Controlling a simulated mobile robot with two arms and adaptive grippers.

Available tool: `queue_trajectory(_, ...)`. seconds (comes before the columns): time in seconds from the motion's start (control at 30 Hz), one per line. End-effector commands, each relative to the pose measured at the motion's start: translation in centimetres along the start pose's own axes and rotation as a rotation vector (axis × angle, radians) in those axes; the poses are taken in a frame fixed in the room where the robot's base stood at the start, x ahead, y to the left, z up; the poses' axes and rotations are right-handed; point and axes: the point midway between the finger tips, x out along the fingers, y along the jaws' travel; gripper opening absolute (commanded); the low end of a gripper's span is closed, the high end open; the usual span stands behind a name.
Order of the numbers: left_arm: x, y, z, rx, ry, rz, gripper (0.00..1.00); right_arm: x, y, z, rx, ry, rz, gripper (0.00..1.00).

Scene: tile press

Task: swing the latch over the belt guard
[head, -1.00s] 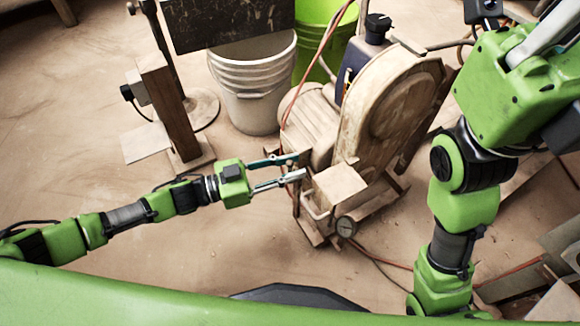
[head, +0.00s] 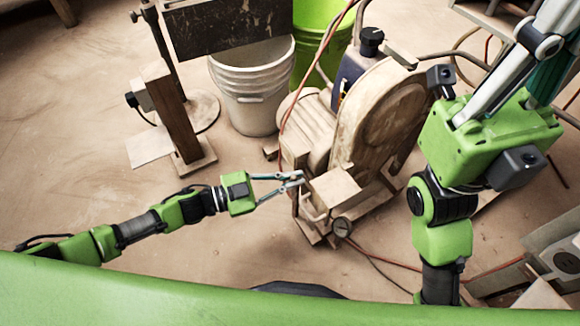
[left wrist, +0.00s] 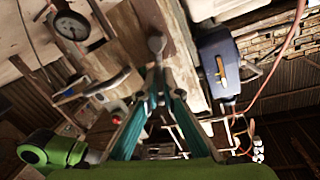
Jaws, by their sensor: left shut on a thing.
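The belt guard (head: 385,115) is the tall, round-topped, dusty tan cover on the machine in the middle right of the head view. My left gripper (head: 301,178) reaches in from the left, with its fingers closed together at the machine's front side, below the guard. In the left wrist view the fingers (left wrist: 158,70) meet at a small grey round-ended piece, which looks like the latch (left wrist: 156,43). The fingertips hide part of it. My right gripper's green body and long fingers fill the right of the head view; its fingertips are out of the frame.
A pressure gauge (head: 342,227) sits low on the machine's front. A blue box (head: 352,68) stands behind the guard. A white bucket (head: 252,85) and a green bin (head: 312,45) are behind left. A wooden post (head: 170,110) stands left. Red hoses cross the floor at right.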

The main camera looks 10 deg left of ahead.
Motion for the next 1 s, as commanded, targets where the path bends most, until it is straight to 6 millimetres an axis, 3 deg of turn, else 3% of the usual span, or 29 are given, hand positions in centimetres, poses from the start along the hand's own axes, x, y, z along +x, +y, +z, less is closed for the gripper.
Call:
queue_trajectory(0.03,0.28,-0.03,-1.27,0.036,0.013,0.001,0.00,0.22,0.10,0.23,0.002,-0.019,0.006,0.00)
queue_trajectory(0.5,0.44,0.50,-0.85,0.123,-0.003,0.000,0.00,-0.60,0.17,0.32,0.006,-0.039,0.015,0.00)
queue_trajectory(0.6,0.45,0.54,-0.86,0.122,-0.002,0.001,0.26,-0.60,0.16,0.33,0.006,-0.039,0.015,0.00)
queue_trajectory(1.0,-0.12,0.65,-0.30,0.119,-0.015,0.001,0.26,-0.57,0.18,0.25,0.005,-0.036,0.015,0.00)
